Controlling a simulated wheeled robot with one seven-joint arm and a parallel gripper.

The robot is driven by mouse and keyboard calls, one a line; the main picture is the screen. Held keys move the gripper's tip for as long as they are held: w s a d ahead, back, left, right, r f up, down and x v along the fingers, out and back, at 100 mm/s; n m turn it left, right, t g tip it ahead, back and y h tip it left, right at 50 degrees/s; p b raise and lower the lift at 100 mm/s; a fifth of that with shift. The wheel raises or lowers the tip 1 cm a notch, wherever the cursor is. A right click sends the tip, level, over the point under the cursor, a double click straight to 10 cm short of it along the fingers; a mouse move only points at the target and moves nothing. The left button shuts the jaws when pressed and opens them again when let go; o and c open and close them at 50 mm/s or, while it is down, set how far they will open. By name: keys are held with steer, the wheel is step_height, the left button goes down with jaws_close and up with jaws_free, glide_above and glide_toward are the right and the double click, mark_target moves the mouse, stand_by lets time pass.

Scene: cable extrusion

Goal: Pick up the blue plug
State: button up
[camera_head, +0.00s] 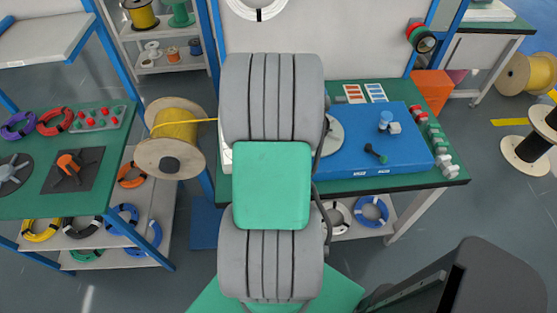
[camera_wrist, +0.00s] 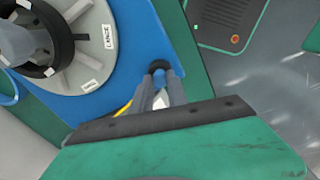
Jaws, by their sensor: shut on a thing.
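My gripper (camera_wrist: 160,80) shows in the wrist view, above the blue board (camera_wrist: 147,38). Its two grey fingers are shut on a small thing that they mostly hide. A dark round part (camera_wrist: 158,67) shows at the fingertips and a white part (camera_wrist: 161,98) shows between the fingers. I cannot tell whether this is the blue plug. In the head view my arm hides the gripper. There, an upright blue cylinder (camera_head: 385,119) stands on the blue board (camera_head: 350,175), beside a small pale block (camera_head: 395,128).
A grey disc (camera_wrist: 95,65) with labels lies left of my gripper. A yellow cable (camera_wrist: 123,108) runs beside the fingers. A dark green-ended piece (camera_head: 375,153) lies on the board. Connectors line the green table's right edge (camera_head: 455,175). A yellow cable spool (camera_head: 172,135) stands left of my arm.

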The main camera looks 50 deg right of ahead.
jaws_close()
steer(key=shift+r, duration=0.3)
step_height(320, 180, up, 2)
steer(key=shift+d+r, duration=0.1)
steer(key=shift+r, duration=0.05)
steer(key=s+a+r+b, duration=0.2)
steer(key=s+a+r, duration=0.6)
steer(key=s+r, duration=0.2)
steer(key=shift+s+b, duration=0.35)
steer(key=shift+s, duration=0.5)
